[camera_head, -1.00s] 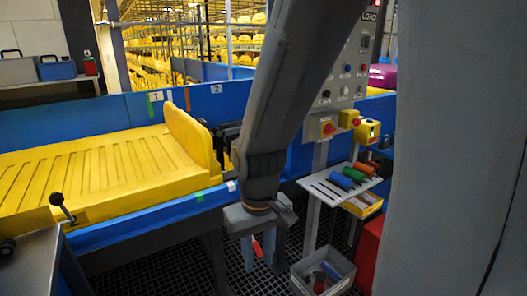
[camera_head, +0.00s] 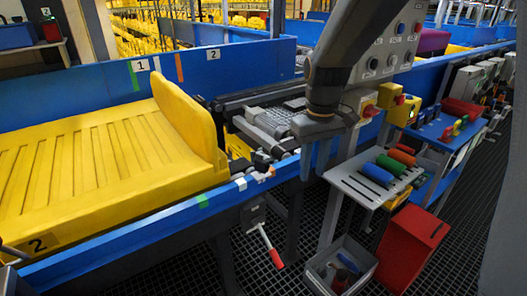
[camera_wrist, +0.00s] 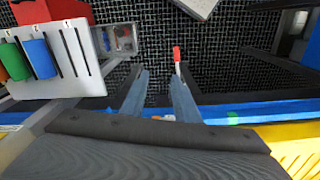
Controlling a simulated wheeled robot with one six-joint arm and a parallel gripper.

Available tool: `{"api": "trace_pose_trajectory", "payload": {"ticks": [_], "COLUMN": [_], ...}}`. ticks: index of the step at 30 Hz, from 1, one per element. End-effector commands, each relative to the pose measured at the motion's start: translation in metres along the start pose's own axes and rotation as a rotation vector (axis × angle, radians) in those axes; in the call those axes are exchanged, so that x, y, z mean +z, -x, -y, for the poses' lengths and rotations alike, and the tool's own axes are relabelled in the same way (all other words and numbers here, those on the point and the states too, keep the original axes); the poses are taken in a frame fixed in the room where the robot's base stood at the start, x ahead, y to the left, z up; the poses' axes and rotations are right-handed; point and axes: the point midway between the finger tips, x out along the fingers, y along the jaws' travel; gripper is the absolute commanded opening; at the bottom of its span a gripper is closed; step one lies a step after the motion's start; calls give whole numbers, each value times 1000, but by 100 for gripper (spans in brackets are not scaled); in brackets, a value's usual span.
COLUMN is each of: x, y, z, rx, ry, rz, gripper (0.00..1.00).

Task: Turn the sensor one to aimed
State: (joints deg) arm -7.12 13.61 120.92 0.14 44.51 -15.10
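A white plate marked 1 (camera_head: 141,65) is on the blue far rail of the conveyor, with a green and an orange stripe near it. I cannot tell for certain which part is sensor one. A dark box (camera_head: 253,213) under the near rail carries a lever with a red grip (camera_head: 276,259), slanting down. The red grip also shows in the wrist view (camera_wrist: 177,54), by the right fingertip in the picture. My gripper (camera_head: 314,165) is open and empty, with two blue-grey fingers (camera_wrist: 160,80). In the head view it is above and right of the lever, apart from it.
A yellow tray (camera_head: 90,160) lies on the conveyor. A slotted white shelf (camera_head: 350,182) with coloured cylinders stands right of my gripper. A grey bin (camera_head: 318,275) and a red box (camera_head: 408,250) are below it. A control panel (camera_head: 395,45) stands behind my arm.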

Motion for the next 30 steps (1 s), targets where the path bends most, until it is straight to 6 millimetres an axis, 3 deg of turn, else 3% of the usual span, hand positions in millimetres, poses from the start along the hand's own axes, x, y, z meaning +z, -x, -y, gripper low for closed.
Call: {"api": "trace_pose_trajectory", "payload": {"ticks": [1,6,9,12,15,20,30], "x": [-35,-125,-163,-188,-202,-207,-205], "y": [-1,10,15,20,22,16,-34], "z": [4,25,40,52,60,64,64], "rx": [0,-4,-5,-6,-7,-8,-9], "ry": [73,308,418,496,544,566,565], "rz": [1,10,12,14,15,18,19], "gripper": [28,28,28,28,28,28,28]}}
